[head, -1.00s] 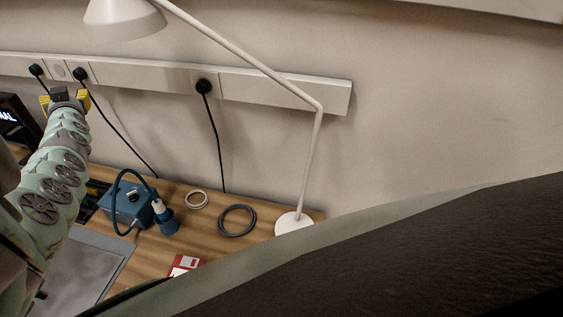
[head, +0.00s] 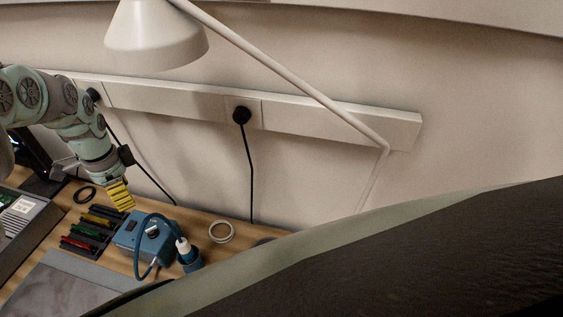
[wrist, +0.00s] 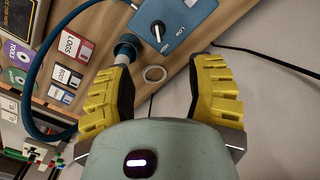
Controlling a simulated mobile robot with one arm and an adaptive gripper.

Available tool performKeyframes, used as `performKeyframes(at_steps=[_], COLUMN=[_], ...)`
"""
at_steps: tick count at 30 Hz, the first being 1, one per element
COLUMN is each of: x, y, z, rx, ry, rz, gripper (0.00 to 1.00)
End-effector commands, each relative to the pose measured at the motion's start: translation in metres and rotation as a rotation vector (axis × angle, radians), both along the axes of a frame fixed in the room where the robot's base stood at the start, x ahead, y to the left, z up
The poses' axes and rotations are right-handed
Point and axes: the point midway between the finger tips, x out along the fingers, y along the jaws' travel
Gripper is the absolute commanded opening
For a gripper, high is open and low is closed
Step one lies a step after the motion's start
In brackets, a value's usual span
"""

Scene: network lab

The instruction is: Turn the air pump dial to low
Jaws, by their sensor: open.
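The air pump is a blue box (head: 145,236) on the wooden bench in the head view, with a blue hose curving from it to a nozzle in a blue holder. In the wrist view the pump (wrist: 190,20) is at the top, partly cut off. Its dial (wrist: 159,30) shows there with a pale pointer, and "LOW" is printed to its right. My gripper (wrist: 160,78) is open and empty, its yellow fingers apart and short of the pump in that view. In the head view my gripper (head: 119,195) hangs just behind and left of the pump, pointing down.
A pale ring (head: 221,232) lies right of the pump. A black rack (head: 88,232) with coloured items stands at its left. Floppy disks (wrist: 75,45) lie left in the wrist view. A lamp (head: 155,35) overhangs, and a cable (head: 248,175) runs down the wall.

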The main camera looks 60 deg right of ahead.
Motion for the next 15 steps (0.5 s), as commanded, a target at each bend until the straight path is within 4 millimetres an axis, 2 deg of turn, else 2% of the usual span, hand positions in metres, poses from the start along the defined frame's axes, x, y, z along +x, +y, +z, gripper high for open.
performKeyframes(at_steps=[15], x=[0.000], y=[-0.003], z=[-0.086], rx=[-0.010], ry=[0.001], rz=[0.004], gripper=[0.54])
